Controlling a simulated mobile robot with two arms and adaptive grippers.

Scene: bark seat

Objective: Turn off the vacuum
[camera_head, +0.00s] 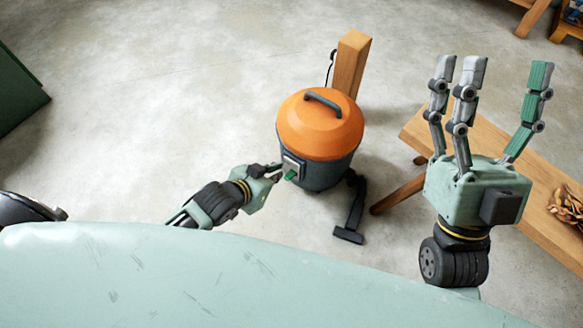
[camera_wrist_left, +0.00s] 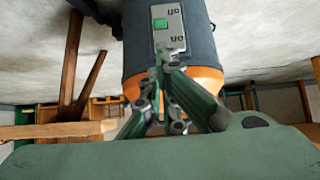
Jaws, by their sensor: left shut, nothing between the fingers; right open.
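The vacuum (camera_head: 323,174) stands upright on the floor, with an orange lid and a dark grey body. A light switch panel with a green switch (camera_head: 291,175) is on its near left side. My right gripper (camera_head: 496,78) is open, fingers up, right of the vacuum.
A wooden bench (camera_head: 543,183) is at the right, partly behind my right gripper, with a brown woody object (camera_head: 568,203) on it. A wooden post (camera_head: 350,62) stands behind the vacuum. The vacuum's floor nozzle (camera_head: 348,235) lies in front.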

